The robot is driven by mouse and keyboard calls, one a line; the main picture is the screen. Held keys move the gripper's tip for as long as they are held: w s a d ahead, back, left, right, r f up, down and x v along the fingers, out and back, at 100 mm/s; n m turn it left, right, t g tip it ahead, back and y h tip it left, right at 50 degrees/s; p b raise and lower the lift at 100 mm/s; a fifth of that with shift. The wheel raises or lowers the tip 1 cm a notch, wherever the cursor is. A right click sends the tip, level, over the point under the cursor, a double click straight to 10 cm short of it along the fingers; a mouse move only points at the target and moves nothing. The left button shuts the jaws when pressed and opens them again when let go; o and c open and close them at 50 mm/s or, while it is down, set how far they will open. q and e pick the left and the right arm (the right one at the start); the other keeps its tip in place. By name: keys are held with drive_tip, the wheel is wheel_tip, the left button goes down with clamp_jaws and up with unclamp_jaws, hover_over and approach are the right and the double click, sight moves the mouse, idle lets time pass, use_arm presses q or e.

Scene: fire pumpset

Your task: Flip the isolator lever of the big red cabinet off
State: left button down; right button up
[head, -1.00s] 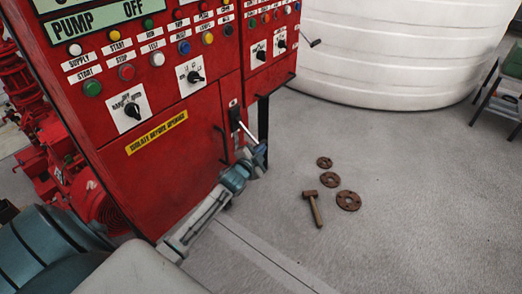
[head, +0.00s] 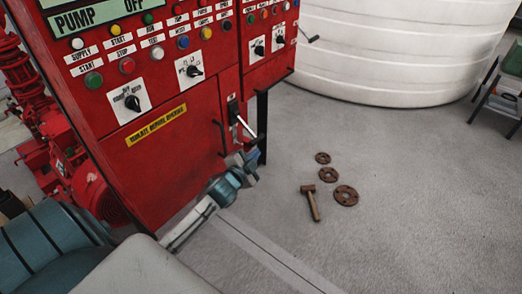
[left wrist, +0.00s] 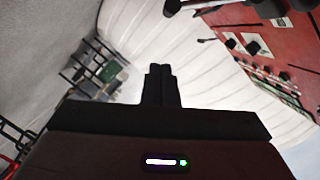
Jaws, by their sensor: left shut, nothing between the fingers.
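The big red cabinet (head: 165,165) fills the left and middle of the head view. Its isolator lever (head: 245,127) is a pale rod on a dark mount at the lower right of the front, slanting out and down to the right. My left gripper (head: 247,163) is just below the lever, apart from it as far as I can tell. In the left wrist view its dark fingers (left wrist: 160,82) are shut with nothing between them. A pale rod with a dark end, likely the lever (left wrist: 205,7), shows at the top edge there. My right gripper is not in view.
A dark door handle (head: 219,138) is left of the lever. A hammer (head: 311,203) and rusty flanges (head: 345,195) lie on the floor to the right. A white tank (head: 385,50) stands behind, with a chair (head: 500,95) at far right.

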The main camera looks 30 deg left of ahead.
use_arm(q)
drive_tip(key=shift+d+v, duration=0.2)
drive_tip(key=shift+v, duration=0.85)
drive_tip(key=shift+r, duration=0.1)
drive_tip(key=s+f+n+g, duration=0.2)
drive_tip(key=s+f, duration=0.3)
drive_tip(key=f, duration=0.6)
drive_tip(key=s+f+n+g, duration=0.1)
drive_tip(key=s+f+g, duration=0.25)
drive_tip(key=f, duration=0.75)
drive_tip(key=s+f+n+g, duration=0.2)
drive_tip(key=s+f, duration=0.3)
drive_tip(key=f, duration=0.6)
drive_tip(key=s+d+f+n+g, duration=0.1)
drive_tip(key=s+d+f+g, duration=0.1)
drive_tip(key=s+f, duration=0.4)
drive_tip(key=s+d+f+n+g, duration=0.1)
drive_tip(key=s+f, duration=0.6)
drive_tip(key=s, duration=0.7)
drive_tip(key=s+d+f+n+g+h, duration=0.1)
drive_tip(key=s+d+f+g, duration=0.3)
drive_tip(key=s+f, duration=0.3)
drive_tip(key=s, duration=0.2)
drive_tip(key=shift+s+d+n, duration=0.3)
drive_tip(key=shift+s+d, duration=0.05)
drive_tip(key=shift+s, duration=0.05)
